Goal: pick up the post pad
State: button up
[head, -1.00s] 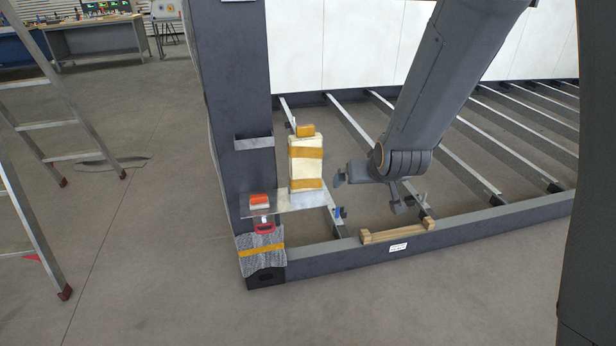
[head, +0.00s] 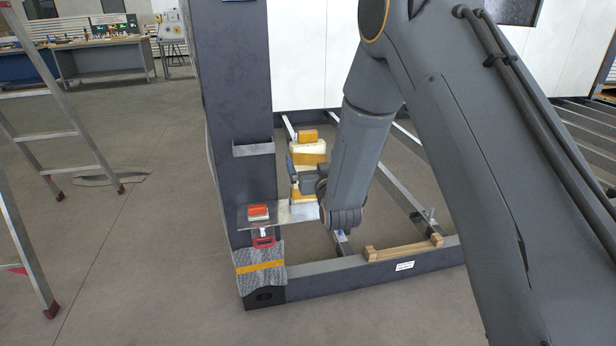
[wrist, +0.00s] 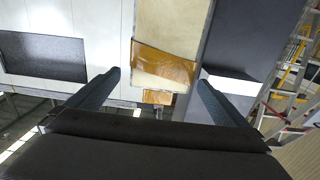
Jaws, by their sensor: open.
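The post pad, a tall cream block with orange-brown tape bands (head: 308,157), stands upright on a metal plate (head: 298,213) beside the dark post. My gripper (head: 304,176) is in front of its lower half and hides part of it. In the wrist view the cream pad (wrist: 170,32) rises between and beyond my two open fingers (wrist: 157,88), with a wide tape band across it. I cannot tell whether the fingers reach past its sides. Nothing is held.
The dark post (head: 232,110) stands just left of the pad. An orange-topped block (head: 258,212) sits on the plate, with a red-handled clamp (head: 264,240) below. Grey wrap (head: 260,266) covers the frame corner. A wooden piece (head: 403,249) lies on the front beam. A ladder (head: 50,110) stands left.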

aim_at(309, 156)
jog(key=x, duration=0.4)
jog(key=shift+a+f, duration=0.15)
jog(key=shift+f, duration=0.2)
jog(key=shift+c, duration=0.3)
